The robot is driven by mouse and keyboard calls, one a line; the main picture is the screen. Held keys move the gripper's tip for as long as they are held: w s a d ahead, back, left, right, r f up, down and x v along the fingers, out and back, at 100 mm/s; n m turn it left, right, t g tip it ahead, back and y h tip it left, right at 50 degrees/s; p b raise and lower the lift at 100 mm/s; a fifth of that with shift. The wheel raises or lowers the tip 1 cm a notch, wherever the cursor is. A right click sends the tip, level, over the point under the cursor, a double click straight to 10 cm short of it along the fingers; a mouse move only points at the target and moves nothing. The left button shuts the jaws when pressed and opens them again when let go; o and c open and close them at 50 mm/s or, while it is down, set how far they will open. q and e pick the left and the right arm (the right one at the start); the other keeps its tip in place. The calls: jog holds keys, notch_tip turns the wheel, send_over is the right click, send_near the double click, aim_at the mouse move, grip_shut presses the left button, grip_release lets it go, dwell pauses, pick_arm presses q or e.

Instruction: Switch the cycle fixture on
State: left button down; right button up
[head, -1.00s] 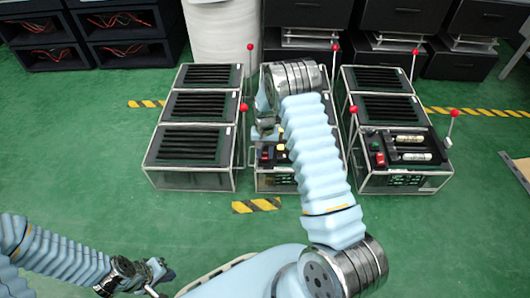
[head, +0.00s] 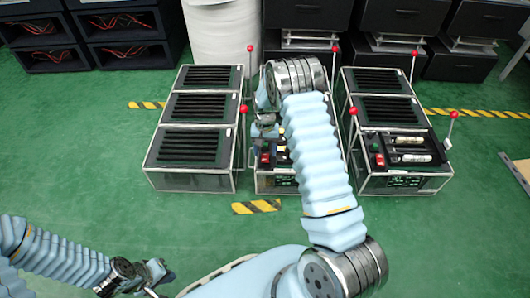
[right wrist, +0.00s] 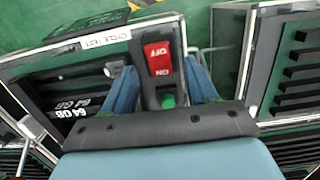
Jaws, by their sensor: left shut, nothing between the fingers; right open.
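The middle fixture (head: 285,181) stands on the floor under my right arm, which hides much of it. In the right wrist view its label (right wrist: 102,40) seems to read "CYCLE TEST", upside down. Its switch has a red OFF part (right wrist: 158,58) and a green part (right wrist: 168,100) by the word ON. The red part also shows in the head view (head: 265,158). My right gripper (right wrist: 160,72) is open, with a blue finger on either side of the switch; I cannot tell whether they touch it. My left gripper (head: 160,277) is shut and empty, low at the left above the floor.
Similar fixtures stand at the left (head: 190,180) and right (head: 400,183), with upright red-knobbed levers (head: 243,109) beside them. Dark cabinets and a white roll (head: 222,35) stand behind. The green floor (head: 90,170) at left is clear.

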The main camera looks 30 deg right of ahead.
notch_tip(320, 180, up, 12)
jog(key=w+p, duration=0.1)
jog(key=shift+d+f, duration=0.2)
jog(key=shift+d, duration=0.15)
